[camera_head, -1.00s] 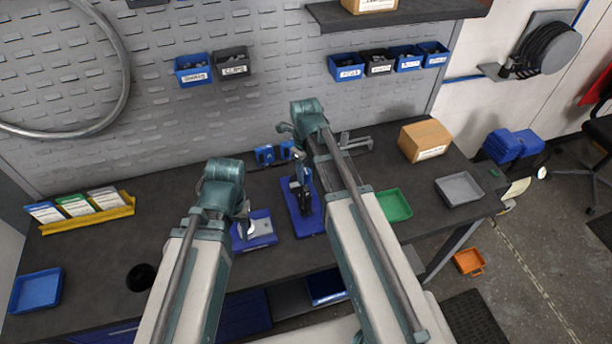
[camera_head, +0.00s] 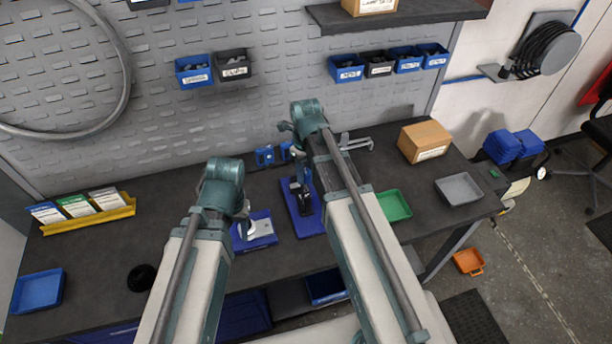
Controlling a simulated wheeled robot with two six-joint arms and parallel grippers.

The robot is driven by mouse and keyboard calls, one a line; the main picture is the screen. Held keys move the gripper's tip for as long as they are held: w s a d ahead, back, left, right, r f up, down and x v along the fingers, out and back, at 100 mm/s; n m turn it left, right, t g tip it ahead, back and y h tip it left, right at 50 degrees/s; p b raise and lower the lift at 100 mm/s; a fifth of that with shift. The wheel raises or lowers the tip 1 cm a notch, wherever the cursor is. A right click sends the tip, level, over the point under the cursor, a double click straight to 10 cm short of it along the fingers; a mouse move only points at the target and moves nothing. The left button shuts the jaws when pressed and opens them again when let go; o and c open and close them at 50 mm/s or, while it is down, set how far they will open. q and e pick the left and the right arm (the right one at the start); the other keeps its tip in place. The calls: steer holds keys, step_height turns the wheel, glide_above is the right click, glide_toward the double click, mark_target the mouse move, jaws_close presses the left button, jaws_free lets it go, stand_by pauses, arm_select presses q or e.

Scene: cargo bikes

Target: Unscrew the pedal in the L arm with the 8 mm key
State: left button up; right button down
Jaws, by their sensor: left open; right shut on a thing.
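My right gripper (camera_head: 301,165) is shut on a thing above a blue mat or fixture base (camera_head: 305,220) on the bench. The held thing is too small and hidden by my arm to make out. A small black part (camera_head: 306,196) stands on the blue base just below the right gripper. My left gripper (camera_head: 243,220) is open over a second blue holder (camera_head: 261,236) with a light grey metal piece on it. I cannot clearly tell the pedal, the crank arm or the 8 mm key apart.
A green tray (camera_head: 393,206), a grey tray (camera_head: 459,189) and a cardboard box (camera_head: 424,140) stand on the right of the bench. A blue tray (camera_head: 38,291), a black round cup (camera_head: 141,278) and a yellow rack (camera_head: 88,215) are on the left. The pegboard rises behind.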

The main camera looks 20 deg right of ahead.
stand_by(0.3)
steer(key=n, duration=0.6)
steer(key=shift+d+r, duration=0.1)
steer(key=shift+n, duration=0.3)
steer(key=n, duration=0.6)
steer(key=shift+n, duration=0.4)
steer(key=n, duration=0.4)
steer(key=shift+n, duration=2.6)
steer(key=shift+f+b, duration=0.45)
